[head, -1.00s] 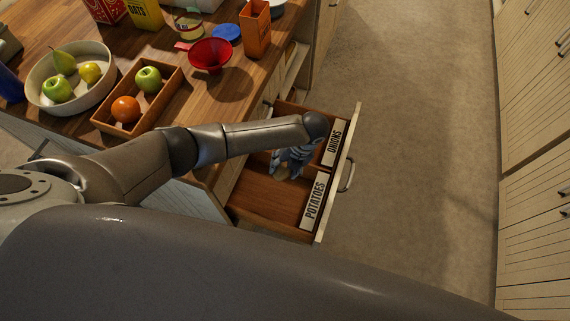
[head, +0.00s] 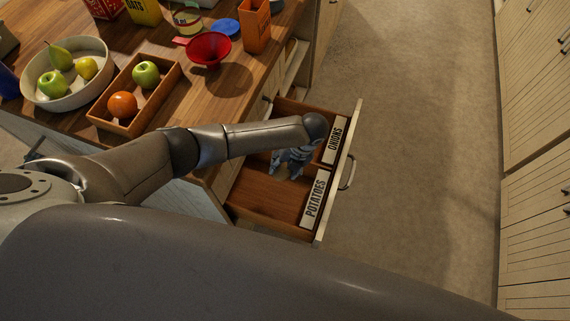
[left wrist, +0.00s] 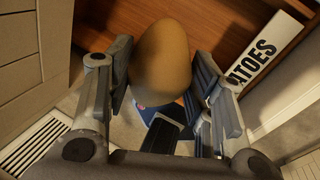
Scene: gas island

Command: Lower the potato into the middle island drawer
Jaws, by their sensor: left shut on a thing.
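The open island drawer (head: 262,209) has a wooden interior. Its front edge carries two white labels, ONIONS (head: 336,140) at the far part and POTATOES (head: 314,198) at the near part. My left gripper (head: 291,163) is over the drawer, partly hidden under my forearm. In the left wrist view, its two fingers (left wrist: 162,78) are shut on the brown potato (left wrist: 160,58), one on each side. The drawer interior and the potatoes label (left wrist: 252,60) lie beyond it. Only a small bit of the potato shows in the head view (head: 282,173). My right gripper is not in view.
On the wooden counter (head: 85,40) stand a white fruit bowl (head: 48,98), a wooden tray (head: 165,108) with an apple and an orange, a red funnel (head: 208,50) and an orange box (head: 255,28). The floor right of the drawer (head: 420,150) is clear.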

